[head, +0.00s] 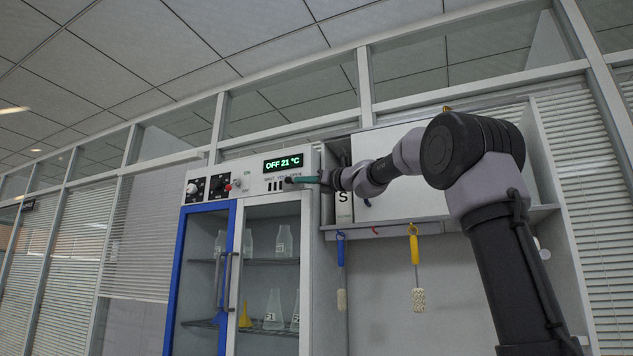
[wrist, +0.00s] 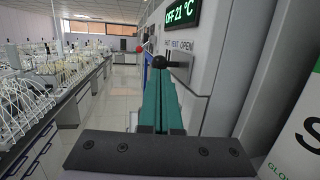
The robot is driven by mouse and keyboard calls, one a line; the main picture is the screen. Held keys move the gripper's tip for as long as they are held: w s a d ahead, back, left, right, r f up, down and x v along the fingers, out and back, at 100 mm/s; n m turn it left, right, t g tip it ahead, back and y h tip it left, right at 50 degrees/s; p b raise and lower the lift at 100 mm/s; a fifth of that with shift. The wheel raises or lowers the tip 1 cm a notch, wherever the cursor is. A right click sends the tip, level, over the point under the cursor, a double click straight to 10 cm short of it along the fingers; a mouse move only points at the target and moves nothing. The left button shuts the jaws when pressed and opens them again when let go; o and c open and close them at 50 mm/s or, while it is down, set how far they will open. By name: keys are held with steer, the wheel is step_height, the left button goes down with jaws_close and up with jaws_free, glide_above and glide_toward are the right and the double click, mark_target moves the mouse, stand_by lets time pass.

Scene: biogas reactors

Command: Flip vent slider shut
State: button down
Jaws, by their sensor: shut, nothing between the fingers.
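The vent slider shows as a small black knob (wrist: 159,62) just beyond my fingertips in the wrist view, below the "FAST VENT OPEN" label (wrist: 180,46). In the head view the slider knob (head: 288,180) is a dark spot on the cabinet's front panel, right of dark vent slots (head: 275,186). My gripper (head: 299,180) has teal fingers, shut and empty, in front of the panel's right end. In the wrist view the gripper (wrist: 160,78) points along the cabinet front toward the knob. I cannot tell whether the fingertips touch it.
The incubator cabinet (head: 308,220) has a blue-framed door (head: 234,262) and glassware inside. A display (head: 284,162) reads "OFF 21 °C". A red knob (head: 228,187) sits further left. A shelf with hanging tools (head: 414,245) is at right. The aisle floor (wrist: 122,85) is clear.

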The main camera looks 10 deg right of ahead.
steer(key=shift+x, duration=1)
steer(key=w+a, duration=0.1)
steer(key=a, duration=0.1)
steer(key=w+a, duration=0.1)
steer(key=a, duration=0.1)
steer(key=w+a, duration=0.2)
steer(key=shift+r, duration=0.1)
steer(key=shift+a, duration=0.1)
